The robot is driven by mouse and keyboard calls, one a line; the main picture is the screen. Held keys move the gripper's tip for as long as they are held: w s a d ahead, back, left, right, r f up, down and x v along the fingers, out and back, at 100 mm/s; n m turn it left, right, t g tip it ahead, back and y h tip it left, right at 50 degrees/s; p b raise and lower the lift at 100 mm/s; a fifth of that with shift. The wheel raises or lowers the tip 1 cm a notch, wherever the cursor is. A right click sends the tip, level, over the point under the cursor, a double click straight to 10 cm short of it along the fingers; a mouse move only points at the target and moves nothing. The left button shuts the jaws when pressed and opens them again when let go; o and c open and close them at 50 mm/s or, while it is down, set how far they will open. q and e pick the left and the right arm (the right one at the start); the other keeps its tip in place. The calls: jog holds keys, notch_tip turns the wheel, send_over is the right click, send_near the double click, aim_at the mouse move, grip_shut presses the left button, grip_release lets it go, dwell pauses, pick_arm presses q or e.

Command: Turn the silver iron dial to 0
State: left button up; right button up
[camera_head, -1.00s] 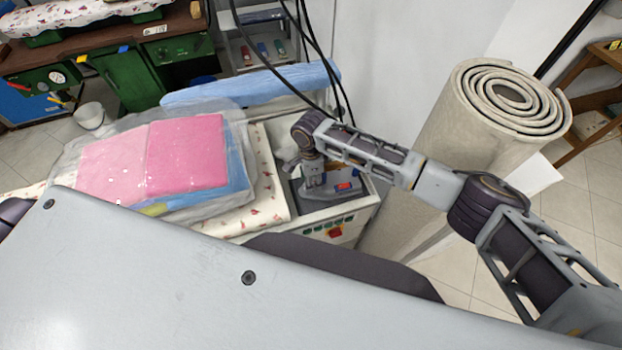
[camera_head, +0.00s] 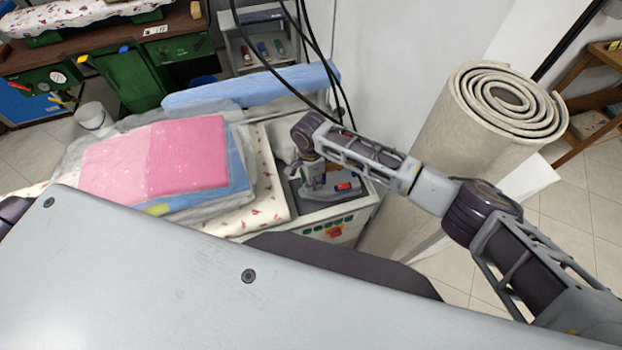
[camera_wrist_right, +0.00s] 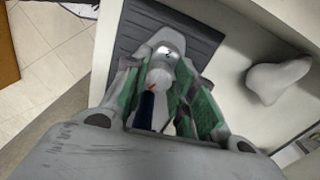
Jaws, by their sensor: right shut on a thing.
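The silver iron (camera_head: 343,184) stands on a dark ridged pad in the recess of the ironing station, at the middle right of the head view. Its tip also shows in the right wrist view (camera_wrist_right: 168,45). My right gripper (camera_head: 312,190) reaches down over the iron. In the right wrist view its green-lined fingers (camera_wrist_right: 163,92) are shut on the iron's pale round dial (camera_wrist_right: 160,84), which has a small red mark. The dial's numbers are too small to read. My left gripper is out of view.
Folded pink bagged clothes (camera_head: 188,155) lie on the ironing board left of the iron. A rolled beige carpet (camera_head: 440,135) stands close to my right arm. Black cables (camera_head: 333,85) hang behind my right wrist. A white lump (camera_wrist_right: 278,78) sits beside the pad.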

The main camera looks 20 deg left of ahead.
jog(key=o, duration=1)
jog(key=shift+o, duration=0.2)
notch_tip(320, 180, up, 12)
jog(key=shift+w+a, duration=0.15)
jog(key=shift+w, duration=0.1)
